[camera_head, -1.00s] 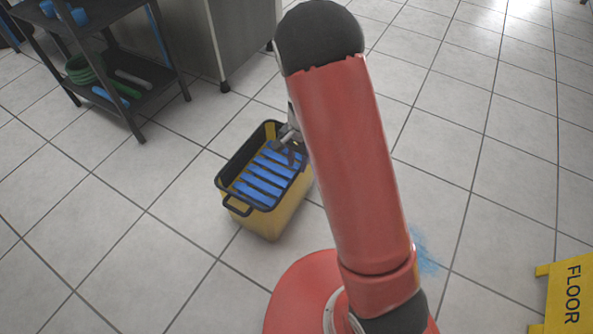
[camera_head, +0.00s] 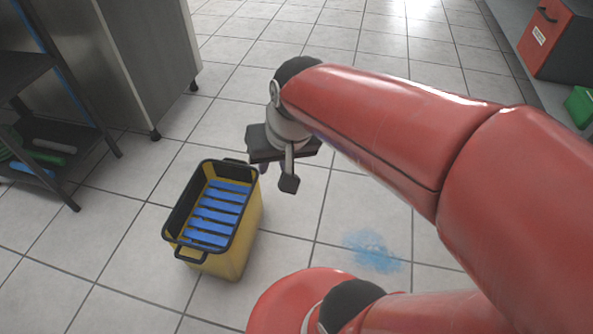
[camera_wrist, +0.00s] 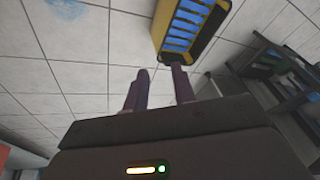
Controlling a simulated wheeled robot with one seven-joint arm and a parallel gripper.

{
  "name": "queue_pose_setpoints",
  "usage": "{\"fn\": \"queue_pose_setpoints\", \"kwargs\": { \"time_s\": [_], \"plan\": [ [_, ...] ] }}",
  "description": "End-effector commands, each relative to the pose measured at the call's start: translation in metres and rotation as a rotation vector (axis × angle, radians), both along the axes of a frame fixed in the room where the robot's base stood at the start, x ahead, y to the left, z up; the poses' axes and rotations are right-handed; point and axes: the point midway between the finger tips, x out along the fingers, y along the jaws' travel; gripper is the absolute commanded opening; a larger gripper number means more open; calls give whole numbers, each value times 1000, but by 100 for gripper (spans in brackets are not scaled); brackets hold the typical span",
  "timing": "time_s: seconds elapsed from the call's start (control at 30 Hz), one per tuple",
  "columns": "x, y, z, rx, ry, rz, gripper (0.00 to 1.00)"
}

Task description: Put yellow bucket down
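The yellow bucket (camera_head: 246,236) stands upright on the tiled floor, left of centre in the head view. It has a black rim, black end handles and a blue slatted insert. My gripper (camera_head: 277,175) is above and to the right of it, apart from its handles. In the wrist view the bucket (camera_wrist: 160,25) shows at the top, beyond my fingertips (camera_wrist: 160,78). The two fingers are apart with nothing between them.
A dark shelf rack (camera_head: 55,130) and a grey cabinet (camera_head: 150,60) stand at the left. A blue stain (camera_head: 372,250) marks the floor right of the bucket. A red box (camera_head: 560,40) and a green box (camera_head: 581,105) are at the far right. The floor ahead is clear.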

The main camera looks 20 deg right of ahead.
Motion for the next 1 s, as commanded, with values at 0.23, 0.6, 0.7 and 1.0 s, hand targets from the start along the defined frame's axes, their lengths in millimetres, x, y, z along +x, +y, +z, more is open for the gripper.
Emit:
{"fn": "queue_pose_setpoints", "kwargs": {
  "time_s": [0.23, 0.6, 0.7, 1.0],
  "plan": [
    [-53, -15, 20, -127, -138, 80, 26],
    [-63, -18, 22, -158, -160, 95, 26],
    [-62, -18, 25, -158, -160, 94, 26],
    [-62, -17, 86, -157, -160, 94, 26]
  ]
}}
